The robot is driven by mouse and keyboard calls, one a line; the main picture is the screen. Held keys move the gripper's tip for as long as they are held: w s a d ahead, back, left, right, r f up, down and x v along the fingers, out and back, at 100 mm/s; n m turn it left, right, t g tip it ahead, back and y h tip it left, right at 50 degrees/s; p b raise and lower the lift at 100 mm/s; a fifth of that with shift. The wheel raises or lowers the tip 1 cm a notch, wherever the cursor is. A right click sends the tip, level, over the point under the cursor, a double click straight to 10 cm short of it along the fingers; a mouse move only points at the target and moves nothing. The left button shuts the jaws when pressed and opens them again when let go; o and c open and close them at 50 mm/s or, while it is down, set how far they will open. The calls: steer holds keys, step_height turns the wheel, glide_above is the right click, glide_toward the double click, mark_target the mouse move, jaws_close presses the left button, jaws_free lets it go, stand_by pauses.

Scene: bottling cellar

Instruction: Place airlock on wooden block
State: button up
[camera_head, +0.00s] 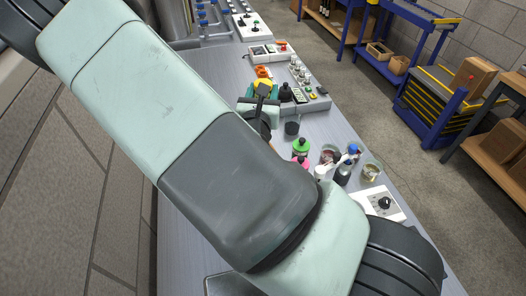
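I cannot make out an airlock or a wooden block in this view; my arm covers much of the bench. A pale green and black part beyond the middle of my arm looks like the end of my arm with my gripper (262,98). It is over the bench beside a yellow item (263,84). Its fingers are too small and too hidden to tell whether they are open or shut, or whether they hold anything.
The grey bench (318,128) bears a green-capped bottle (301,146), a pink-topped bottle (301,162), glass jars (371,171), a white control box (382,203) and a panel with knobs (312,97). Blue-framed carts (440,95) and boxes stand right, across open floor.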

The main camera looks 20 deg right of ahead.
step_height(320, 180, down, 12)
steer(key=shift+f, duration=0.1)
stand_by(0.5)
steer(key=shift+f, duration=0.1)
steer(key=o, duration=1.1)
